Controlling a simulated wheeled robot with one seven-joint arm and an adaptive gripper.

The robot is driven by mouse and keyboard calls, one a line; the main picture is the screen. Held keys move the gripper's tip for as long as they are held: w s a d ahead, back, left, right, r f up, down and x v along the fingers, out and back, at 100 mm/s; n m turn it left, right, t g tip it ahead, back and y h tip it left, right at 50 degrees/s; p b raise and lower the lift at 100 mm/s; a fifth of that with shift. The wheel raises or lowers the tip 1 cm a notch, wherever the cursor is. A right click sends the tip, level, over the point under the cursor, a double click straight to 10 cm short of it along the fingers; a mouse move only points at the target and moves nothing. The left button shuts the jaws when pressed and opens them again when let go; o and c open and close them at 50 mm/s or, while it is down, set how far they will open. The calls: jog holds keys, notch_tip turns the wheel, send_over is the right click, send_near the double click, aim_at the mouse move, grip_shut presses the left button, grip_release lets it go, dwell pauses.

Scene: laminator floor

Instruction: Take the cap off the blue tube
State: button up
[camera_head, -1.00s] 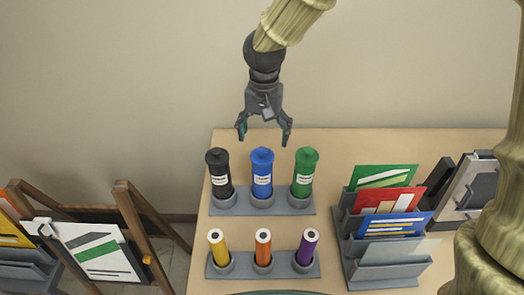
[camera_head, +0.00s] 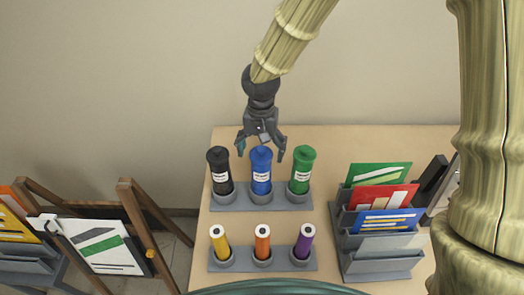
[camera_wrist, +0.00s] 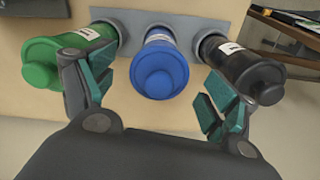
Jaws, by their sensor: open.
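The blue tube (camera_head: 261,180) stands upright in the middle socket of the grey rear holder (camera_head: 229,202), with a white label and its blue cap (camera_head: 261,155) on top. My gripper (camera_head: 261,152) is open, its fingers on either side of the blue cap. In the wrist view the blue cap (camera_wrist: 159,72) lies between and ahead of the open fingertips (camera_wrist: 158,98). The fingers look apart from the cap. I cannot tell the exact height gap.
A black tube (camera_head: 219,173) stands left and a green tube (camera_head: 302,172) right, both close to my fingers. A front holder (camera_head: 283,265) carries yellow, orange and purple rolls. A grey sorter (camera_head: 383,265) with coloured folders stands right. A wooden rack (camera_head: 135,235) is at left.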

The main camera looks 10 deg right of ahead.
jog(key=c, duration=0.9)
jog(key=shift+r, duration=0.1)
jog(key=shift+c, duration=0.2)
